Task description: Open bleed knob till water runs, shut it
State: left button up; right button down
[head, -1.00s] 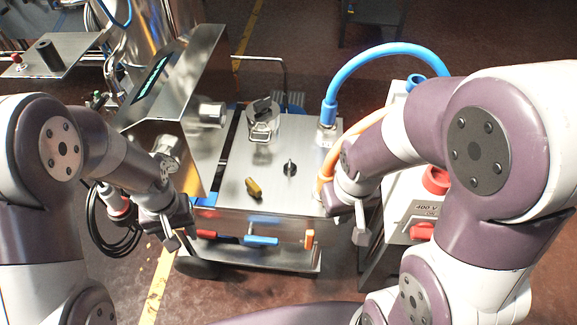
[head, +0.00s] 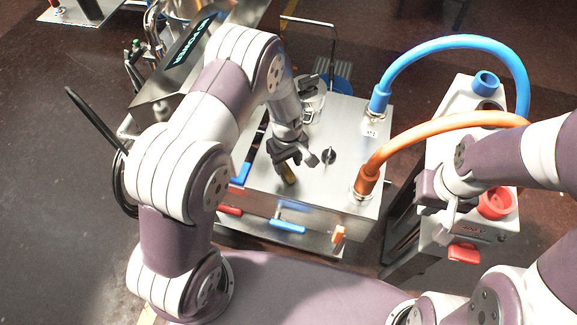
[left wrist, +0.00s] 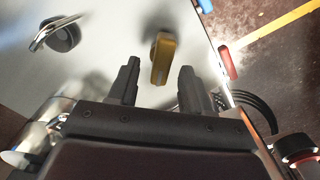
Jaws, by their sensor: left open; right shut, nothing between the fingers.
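A yellow knob (head: 288,175) stands on the flat steel top of a cart unit (head: 345,185). It also shows in the left wrist view (left wrist: 163,58), between and just beyond the fingertips, not clasped. My left gripper (head: 287,158) is open above it, pointing down, and partly hides it in the head view. A small black knob (head: 328,156) stands to its right on the same top. I cannot tell from a label which one is the bleed knob. No running water shows. My right gripper (head: 437,210) is shut and empty beside the white box on the right.
A blue hose (head: 450,42) and an orange hose (head: 430,122) arch from the top to the white box (head: 465,130). A tilted display panel (head: 185,50) stands at the back left.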

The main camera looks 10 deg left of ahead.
aim_at(287, 169)
pick_arm(q)
jog(key=shift+s+f, duration=0.25)
jog(key=shift+f, duration=1)
jog(key=shift+w+f, duration=0.1)
jog(key=shift+f, duration=0.25)
grip_shut()
